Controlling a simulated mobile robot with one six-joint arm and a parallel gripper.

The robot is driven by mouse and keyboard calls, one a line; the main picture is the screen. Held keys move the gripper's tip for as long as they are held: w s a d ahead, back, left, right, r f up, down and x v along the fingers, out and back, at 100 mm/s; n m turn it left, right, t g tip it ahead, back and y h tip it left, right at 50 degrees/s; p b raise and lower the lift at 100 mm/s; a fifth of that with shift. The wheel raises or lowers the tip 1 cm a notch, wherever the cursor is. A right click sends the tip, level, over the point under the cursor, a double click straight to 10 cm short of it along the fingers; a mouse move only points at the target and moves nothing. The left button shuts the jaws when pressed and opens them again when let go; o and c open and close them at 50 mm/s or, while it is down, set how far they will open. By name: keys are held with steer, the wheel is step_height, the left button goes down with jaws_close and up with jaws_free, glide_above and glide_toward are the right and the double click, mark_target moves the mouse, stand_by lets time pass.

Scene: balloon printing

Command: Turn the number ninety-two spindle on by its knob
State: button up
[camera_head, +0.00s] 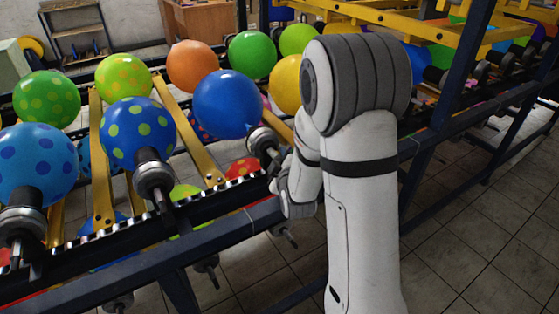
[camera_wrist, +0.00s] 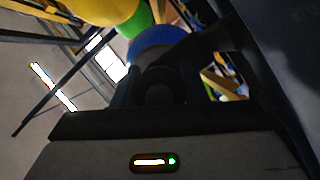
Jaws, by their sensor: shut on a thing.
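My gripper (camera_head: 277,180) reaches in from the right in the head view, at the near end of a metal spindle (camera_head: 263,140) that carries a plain blue balloon (camera_head: 226,104). It is shut on that spindle's knob; the fingers and knob are mostly hidden by my wrist there. In the wrist view a dark round knob-like end (camera_wrist: 160,95) sits straight ahead, close to my gripper, with a blue balloon (camera_wrist: 160,45) behind it. That view is dark, and the fingers are hard to make out. No number can be read on any spindle.
Neighbouring spindles on the left hold a blue balloon with green dots (camera_head: 138,133) and a light-blue dotted one (camera_head: 38,165). A dark blue rail (camera_head: 130,268) runs below the spindles. Orange (camera_head: 193,66) and green (camera_head: 252,55) balloons stand behind. Tiled floor (camera_head: 440,260) is open at right.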

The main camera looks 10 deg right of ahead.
steer(key=c, duration=0.3)
steer(key=shift+f, duration=0.1)
steer(key=m+g+y+b, duration=0.1)
steer(key=m+b, duration=0.1)
steer(key=m, duration=0.1)
steer(key=shift+b, duration=0.3)
steer(key=shift+m+g+y, duration=0.5)
steer(key=shift+m+y, duration=0.2)
steer(key=shift+m, duration=0.2)
steer(key=shift+a+m+y+p, duration=0.1)
steer(key=shift+m+y+p, duration=0.4)
steer(key=shift+m+p, duration=0.35)
steer(key=m+g+y+p, duration=0.1)
steer(key=m+p, duration=0.1)
steer(key=p, duration=0.1)
steer(key=shift+s+a+m+y, duration=0.1)
steer(key=shift+m+y, duration=0.25)
steer(key=shift+y, duration=0.05)
steer(key=shift+a+m+y+p, duration=0.1)
steer(key=shift+m+y+p, duration=0.9)
steer(key=shift+m+p, duration=0.5)
